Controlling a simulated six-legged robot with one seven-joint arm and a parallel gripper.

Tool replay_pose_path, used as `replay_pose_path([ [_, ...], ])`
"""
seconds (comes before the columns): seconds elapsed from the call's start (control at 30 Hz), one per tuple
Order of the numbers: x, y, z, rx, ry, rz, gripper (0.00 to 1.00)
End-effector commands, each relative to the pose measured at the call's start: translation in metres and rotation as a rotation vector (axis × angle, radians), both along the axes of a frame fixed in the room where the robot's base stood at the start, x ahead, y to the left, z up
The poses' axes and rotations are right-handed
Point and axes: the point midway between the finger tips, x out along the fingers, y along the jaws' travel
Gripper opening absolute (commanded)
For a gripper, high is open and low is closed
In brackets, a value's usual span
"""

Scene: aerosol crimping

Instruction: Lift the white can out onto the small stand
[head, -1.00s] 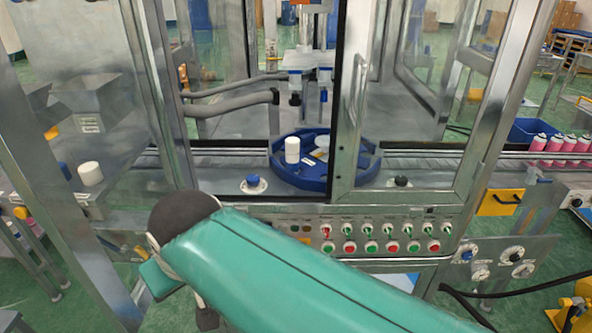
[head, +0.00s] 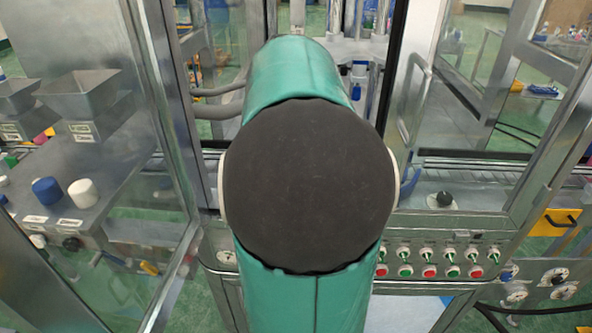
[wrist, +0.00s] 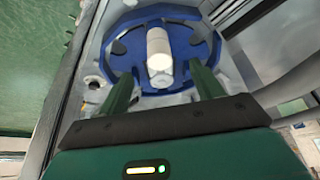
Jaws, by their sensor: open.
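The white can (wrist: 158,52) stands in a blue round holder (wrist: 112,48) in the wrist view. My gripper (wrist: 161,74) is open, with its two green fingers on either side of the can in the picture and the can just beyond the fingertips. I see no contact, and the exact gap is hard to judge. In the head view my own arm covers the can, the holder and the gripper. I cannot pick out the small stand in either view.
A metal door frame (head: 410,90) stands right of my arm, and a glass-sided frame (head: 175,120) stands left. A control panel (head: 440,262) with several buttons is below. A blue cap (head: 47,191) and white cap (head: 82,192) sit at the left.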

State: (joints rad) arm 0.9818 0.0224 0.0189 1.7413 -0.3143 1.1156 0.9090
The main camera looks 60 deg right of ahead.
Motion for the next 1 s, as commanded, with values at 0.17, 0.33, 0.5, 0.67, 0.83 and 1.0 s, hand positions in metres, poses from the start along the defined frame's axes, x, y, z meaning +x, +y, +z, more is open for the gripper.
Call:
replay_pose_path([
  [0.17, -0.008, -0.009, -0.032, 0.007, 0.004, 0.0, 0.66],
  [0.33, -0.011, -0.019, -0.061, 0.006, 0.002, 0.003, 0.66],
  [0.5, -0.01, -0.023, -0.074, 0.003, 0.001, 0.007, 0.66],
  [0.67, -0.011, -0.031, -0.085, 0.006, 0.003, 0.006, 0.66],
  [0.83, -0.013, -0.045, -0.108, 0.006, 0.002, 0.007, 0.66],
  [1.0, -0.011, -0.051, -0.119, 0.003, 0.001, 0.009, 0.66],
])
